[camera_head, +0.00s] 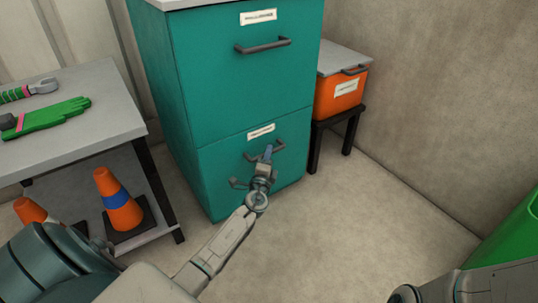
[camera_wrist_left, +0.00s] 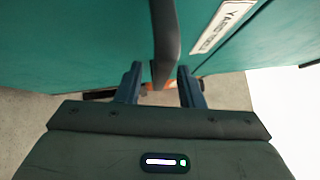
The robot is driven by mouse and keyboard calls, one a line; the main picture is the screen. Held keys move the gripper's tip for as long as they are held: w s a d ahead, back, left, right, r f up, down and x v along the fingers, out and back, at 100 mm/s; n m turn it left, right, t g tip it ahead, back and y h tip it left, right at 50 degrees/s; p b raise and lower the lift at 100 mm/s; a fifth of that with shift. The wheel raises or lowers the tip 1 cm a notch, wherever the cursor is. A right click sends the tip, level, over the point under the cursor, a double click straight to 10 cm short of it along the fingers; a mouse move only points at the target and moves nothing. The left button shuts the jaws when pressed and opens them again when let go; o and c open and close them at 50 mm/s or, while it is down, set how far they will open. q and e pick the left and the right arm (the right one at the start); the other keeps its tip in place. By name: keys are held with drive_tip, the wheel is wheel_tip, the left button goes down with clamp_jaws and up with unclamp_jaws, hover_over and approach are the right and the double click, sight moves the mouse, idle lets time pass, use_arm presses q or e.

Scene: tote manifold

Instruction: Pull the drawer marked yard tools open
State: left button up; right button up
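The teal cabinet (camera_head: 180,95) has two stacked drawers. The lower drawer (camera_head: 220,165) looks flush with the cabinet. Its label (camera_head: 261,132) is too small to read in the head view, but the label in the left wrist view (camera_wrist_left: 222,25) begins with "YARD". My left gripper (camera_head: 266,154) is at the lower drawer's handle (camera_head: 281,146) and partly covers it. In the left wrist view, the dark handle (camera_wrist_left: 166,45) passes between the open fingers of the gripper (camera_wrist_left: 160,84), with gaps beside it. My right gripper does not show; only part of that arm does.
The upper drawer has a grey handle (camera_head: 263,46). An orange box (camera_head: 327,100) sits on a black stand (camera_head: 349,132) to the right. A grey table (camera_head: 90,125) with gloves (camera_head: 50,118) and traffic cones (camera_head: 117,203) stands left. The floor before the cabinet is clear.

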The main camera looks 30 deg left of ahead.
use_arm(q)
drive_tip(key=shift+w+a+r, duration=0.1)
drive_tip(key=shift+w+a, duration=0.15)
drive_tip(key=shift+w, duration=0.4)
clamp_jaws()
